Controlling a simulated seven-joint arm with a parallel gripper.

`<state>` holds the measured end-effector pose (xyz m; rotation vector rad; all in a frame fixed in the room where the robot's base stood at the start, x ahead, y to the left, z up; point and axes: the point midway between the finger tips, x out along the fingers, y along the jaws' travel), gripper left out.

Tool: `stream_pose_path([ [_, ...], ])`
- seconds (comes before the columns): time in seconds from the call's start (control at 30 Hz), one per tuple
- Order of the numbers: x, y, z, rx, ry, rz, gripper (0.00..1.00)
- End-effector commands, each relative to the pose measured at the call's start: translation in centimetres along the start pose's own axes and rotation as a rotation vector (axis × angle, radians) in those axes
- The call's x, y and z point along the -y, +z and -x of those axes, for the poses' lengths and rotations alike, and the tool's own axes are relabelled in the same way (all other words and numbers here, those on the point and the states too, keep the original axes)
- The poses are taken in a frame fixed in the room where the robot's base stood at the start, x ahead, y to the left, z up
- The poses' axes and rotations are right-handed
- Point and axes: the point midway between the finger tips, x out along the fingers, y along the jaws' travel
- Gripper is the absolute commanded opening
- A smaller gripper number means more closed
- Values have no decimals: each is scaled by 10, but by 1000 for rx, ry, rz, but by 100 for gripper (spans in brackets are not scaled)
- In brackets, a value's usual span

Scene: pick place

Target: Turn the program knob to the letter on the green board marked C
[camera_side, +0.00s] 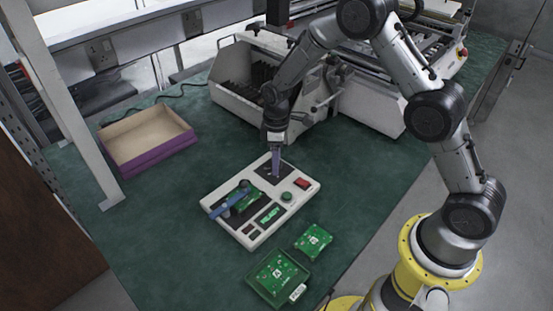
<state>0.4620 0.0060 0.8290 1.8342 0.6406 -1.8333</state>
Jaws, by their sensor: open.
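A white control box (261,230) lies on the green mat. On its far part is a black square panel (264,170), where the program knob seems to be; my fingers hide it. My gripper (276,173) points down over this panel, with its fingertips at or just above it. I cannot tell whether it touches the knob. Another green board (313,242) lies on the mat in front of the box, with a white mark too small to read.
A green tray (257,291) with a green board and a white tag (298,292) is at the front. The box also has a red switch (302,183) and a green button (287,196). A purple-sided carton (157,154) and a large machine (365,107) stand behind. The mat at left is clear.

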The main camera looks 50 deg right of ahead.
Motion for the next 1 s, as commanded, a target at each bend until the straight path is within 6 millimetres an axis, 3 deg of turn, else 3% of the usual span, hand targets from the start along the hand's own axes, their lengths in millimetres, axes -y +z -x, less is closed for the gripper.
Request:
stream_pose_path([
  [0.3,0,0,-2,0,0,0,62],
  [0.6,0,0,-2,0,0,0,8],
  [0.67,0,0,-2,0,0,0,0],
  [1.0,0,0,-1,-1,0,-19,0],
])
